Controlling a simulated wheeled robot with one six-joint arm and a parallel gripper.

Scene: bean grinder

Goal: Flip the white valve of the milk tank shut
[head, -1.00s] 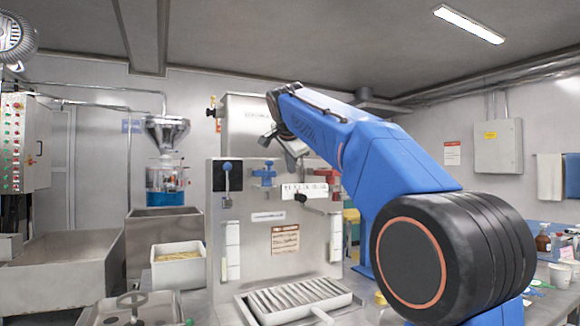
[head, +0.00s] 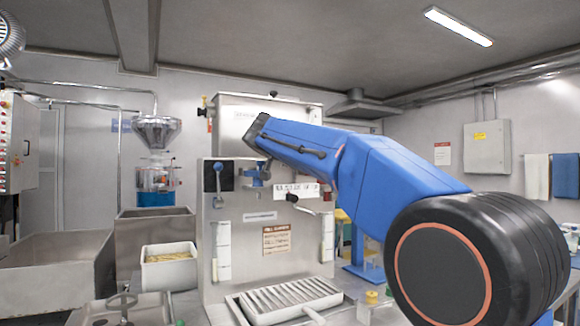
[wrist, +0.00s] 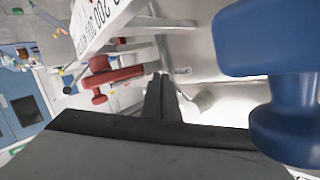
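A steel tank (head: 228,120) sits on top of the upright steel machine (head: 240,235) in the head view. I cannot read its label or tell whether it is the milk tank. In the wrist view a small whitish knob (wrist: 205,98) lies just right of my gripper's fingertips; it may be the white valve, and its position is unclear. My gripper (wrist: 162,82) points in between a red valve (wrist: 108,76) on the left and a large, near blue valve (wrist: 275,40) on the right. Its dark fingers look close together with nothing between them. In the head view my arm hides the gripper.
A white label board (wrist: 92,18) juts out beside the red valve. A blue-handled lever (head: 219,178) is on the panel's left. A slatted tray (head: 290,298) lies below. A hopper (head: 155,130), steel sinks (head: 150,230) and a white bin (head: 168,265) stand left.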

